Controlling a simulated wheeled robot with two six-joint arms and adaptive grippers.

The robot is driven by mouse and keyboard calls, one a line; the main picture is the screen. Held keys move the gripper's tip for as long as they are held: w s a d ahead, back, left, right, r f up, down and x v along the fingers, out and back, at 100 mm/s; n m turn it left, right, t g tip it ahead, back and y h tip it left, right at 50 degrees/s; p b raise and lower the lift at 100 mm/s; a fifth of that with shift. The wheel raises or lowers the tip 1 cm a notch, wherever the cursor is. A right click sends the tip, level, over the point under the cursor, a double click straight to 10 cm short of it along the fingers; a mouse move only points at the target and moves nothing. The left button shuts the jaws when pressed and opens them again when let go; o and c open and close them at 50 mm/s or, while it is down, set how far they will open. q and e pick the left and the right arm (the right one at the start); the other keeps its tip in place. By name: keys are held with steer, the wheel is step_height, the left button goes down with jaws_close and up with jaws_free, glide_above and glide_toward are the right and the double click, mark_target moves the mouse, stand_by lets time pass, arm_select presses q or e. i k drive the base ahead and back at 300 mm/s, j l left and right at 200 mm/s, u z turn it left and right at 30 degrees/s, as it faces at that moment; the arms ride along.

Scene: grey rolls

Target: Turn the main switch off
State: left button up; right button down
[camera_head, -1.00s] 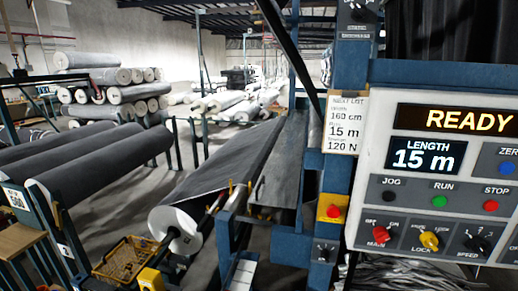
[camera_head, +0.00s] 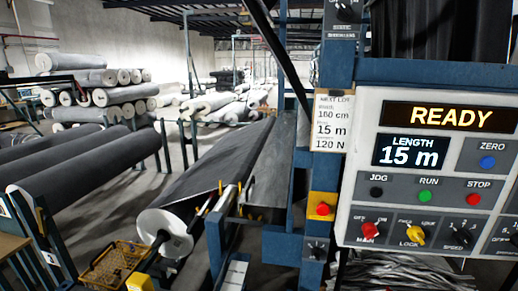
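The red main switch (camera_head: 369,231) is a rotary knob at the lower left of the white control panel (camera_head: 352,187), at the right of the head view. Small OFF and ON marks stand above it; I cannot read its setting for sure. Beside it are the yellow lock knob (camera_head: 414,235) and the black speed knob (camera_head: 461,237). The display (camera_head: 450,117) reads READY, and the length screen (camera_head: 410,153) reads 15 m. Neither of my grippers shows in the view.
A red button on a yellow box (camera_head: 322,207) sits on the blue post left of the panel. A grey fabric roll (camera_head: 165,230) lies in the machine below. Stacked rolls (camera_head: 95,85) stand at the back left. A yellow crate (camera_head: 112,265) is at the lower left.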

mark_target(370, 231)
steer(key=z, duration=1.35)
